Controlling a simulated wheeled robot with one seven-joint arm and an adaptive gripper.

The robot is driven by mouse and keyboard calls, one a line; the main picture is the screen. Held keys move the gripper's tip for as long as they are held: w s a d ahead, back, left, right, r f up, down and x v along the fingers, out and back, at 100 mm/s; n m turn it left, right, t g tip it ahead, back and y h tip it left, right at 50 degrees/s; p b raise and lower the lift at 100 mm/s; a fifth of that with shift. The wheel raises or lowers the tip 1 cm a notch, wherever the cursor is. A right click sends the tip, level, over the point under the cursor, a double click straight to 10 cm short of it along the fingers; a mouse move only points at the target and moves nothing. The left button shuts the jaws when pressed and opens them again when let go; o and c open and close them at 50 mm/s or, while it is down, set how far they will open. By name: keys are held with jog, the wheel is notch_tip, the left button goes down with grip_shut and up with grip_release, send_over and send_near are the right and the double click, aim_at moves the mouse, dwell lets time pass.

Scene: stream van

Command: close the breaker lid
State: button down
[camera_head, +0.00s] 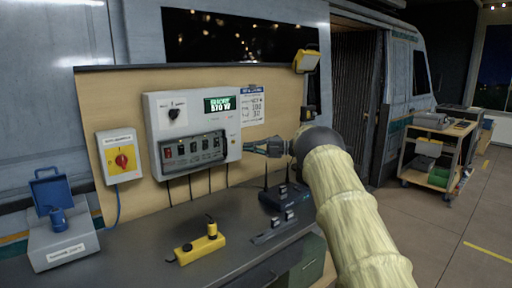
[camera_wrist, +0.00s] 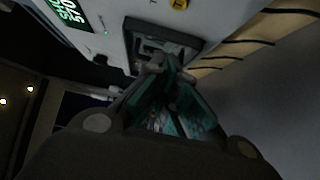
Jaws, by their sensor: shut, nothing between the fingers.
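A white power unit (camera_head: 150,108) is mounted on the tan wall board, with a row of breakers (camera_head: 194,149) behind a dark-framed window in its lower half. I cannot clearly tell the breaker lid apart from that frame, nor its angle. The dark frame also shows in the wrist view (camera_wrist: 190,42). My gripper (camera_head: 246,147) is at the right end of the unit, level with the breaker row; it is shut and empty. In the wrist view, the fingertips (camera_wrist: 168,64) meet at the frame's edge; I cannot tell whether they touch it.
A black radio device (camera_head: 284,196) stands on the counter below my arm. A yellow block (camera_head: 199,249) lies on the counter (camera_head: 150,265). A red rotary switch (camera_head: 122,160) and a blue box with its lid raised (camera_head: 50,190) are at left. Cables hang below the unit.

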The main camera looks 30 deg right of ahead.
jog(key=shift+w+d, duration=0.3)
jog(key=shift+d, duration=0.75)
jog(key=shift+w+d, duration=0.25)
jog(key=shift+d, duration=0.8)
